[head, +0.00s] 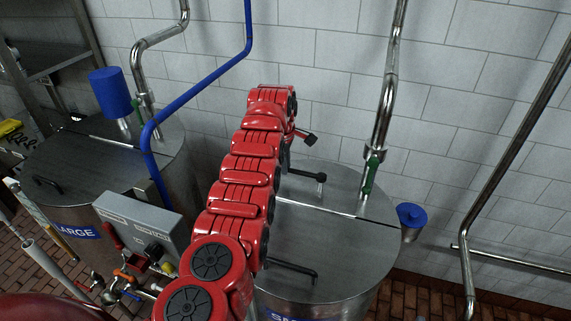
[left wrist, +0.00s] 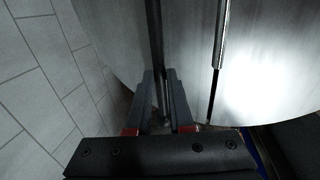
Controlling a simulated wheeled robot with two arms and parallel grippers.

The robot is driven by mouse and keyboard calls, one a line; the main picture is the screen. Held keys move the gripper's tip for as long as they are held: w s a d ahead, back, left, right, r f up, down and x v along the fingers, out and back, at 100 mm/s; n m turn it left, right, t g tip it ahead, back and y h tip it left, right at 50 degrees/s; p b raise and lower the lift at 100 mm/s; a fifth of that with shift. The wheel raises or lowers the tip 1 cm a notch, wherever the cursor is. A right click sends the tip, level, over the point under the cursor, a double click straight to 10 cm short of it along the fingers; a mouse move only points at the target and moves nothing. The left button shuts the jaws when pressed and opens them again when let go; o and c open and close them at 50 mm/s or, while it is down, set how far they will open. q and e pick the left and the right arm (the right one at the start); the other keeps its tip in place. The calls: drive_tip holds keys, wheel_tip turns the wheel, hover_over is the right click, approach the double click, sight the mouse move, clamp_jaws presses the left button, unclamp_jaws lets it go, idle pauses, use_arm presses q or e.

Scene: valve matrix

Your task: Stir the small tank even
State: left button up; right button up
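The small tank (head: 345,287) stands at the lower middle of the head view, its label partly cut off. Its metal lid (head: 335,226) lies flat in two halves, with a black rear handle (head: 308,177) and a black front handle (head: 292,269). My red left arm reaches over its left side. My left gripper (head: 285,168) points down near the rear handle, largely hidden by the arm. In the left wrist view its fingers (left wrist: 160,85) stand apart with a dark bar (left wrist: 155,40), likely the rear handle, between them; contact is unclear. My right gripper is out of view.
The large tank (head: 85,222) stands left, with a grey control box (head: 145,226) and several small valves in front. A blue pipe (head: 205,82) and a steel pipe (head: 386,95) rise beside my arm. A tiled wall closes the back.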

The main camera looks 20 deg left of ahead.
use_arm(q)
clamp_jaws()
idle(0.9)
